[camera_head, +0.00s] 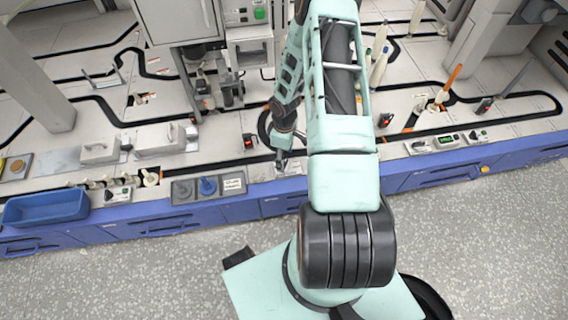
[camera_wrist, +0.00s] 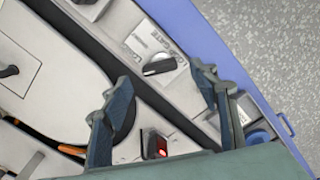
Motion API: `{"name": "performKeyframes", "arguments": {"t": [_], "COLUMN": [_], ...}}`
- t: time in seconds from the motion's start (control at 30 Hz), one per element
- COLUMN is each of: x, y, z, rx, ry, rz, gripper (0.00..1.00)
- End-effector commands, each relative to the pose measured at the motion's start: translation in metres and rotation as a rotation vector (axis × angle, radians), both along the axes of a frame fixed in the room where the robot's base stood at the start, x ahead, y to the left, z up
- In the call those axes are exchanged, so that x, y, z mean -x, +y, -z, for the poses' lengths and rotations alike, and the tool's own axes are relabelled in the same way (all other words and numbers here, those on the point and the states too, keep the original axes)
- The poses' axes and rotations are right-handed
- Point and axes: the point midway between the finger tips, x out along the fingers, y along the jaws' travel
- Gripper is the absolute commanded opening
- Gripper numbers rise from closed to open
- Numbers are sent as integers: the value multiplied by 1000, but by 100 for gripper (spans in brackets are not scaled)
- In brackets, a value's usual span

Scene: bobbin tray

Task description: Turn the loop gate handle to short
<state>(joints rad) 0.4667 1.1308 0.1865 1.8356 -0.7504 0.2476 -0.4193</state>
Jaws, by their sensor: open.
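The loop gate handle (camera_wrist: 160,66) is a small dark knob with a pale edge on a light panel. In the wrist view it lies beyond my gripper's fingertips, between their lines. The loop gate label (camera_wrist: 150,38) is printed on the panel beside it, partly legible; I cannot read which setting the handle points to. My gripper (camera_wrist: 162,88) is open and empty, its two dark fingers on either side, apart from the handle. In the head view my gripper (camera_head: 281,163) is above the bench's front edge, and the handle is too small or hidden to make out.
A red-lit switch (camera_wrist: 157,145) sits near the fingers in the wrist view. The blue bench front (camera_head: 430,178) runs along the floor side. A tray with a blue knob (camera_head: 208,186) is left of my gripper. A blue bin (camera_head: 46,206) stands far left.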

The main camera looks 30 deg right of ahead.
Motion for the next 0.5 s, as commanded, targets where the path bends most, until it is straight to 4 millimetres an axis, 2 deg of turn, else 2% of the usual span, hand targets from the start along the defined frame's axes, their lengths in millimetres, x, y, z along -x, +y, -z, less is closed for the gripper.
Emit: {"name": "performKeyframes", "arguments": {"t": [0.03,0.2,0.5], "x": [0,0,0], "y": [1,0,0], "z": [12,33,40], "rx": [-1,1,1], "ry": [1,0,-1], "rz": [-2,1,0], "gripper": [55,55,55]}}
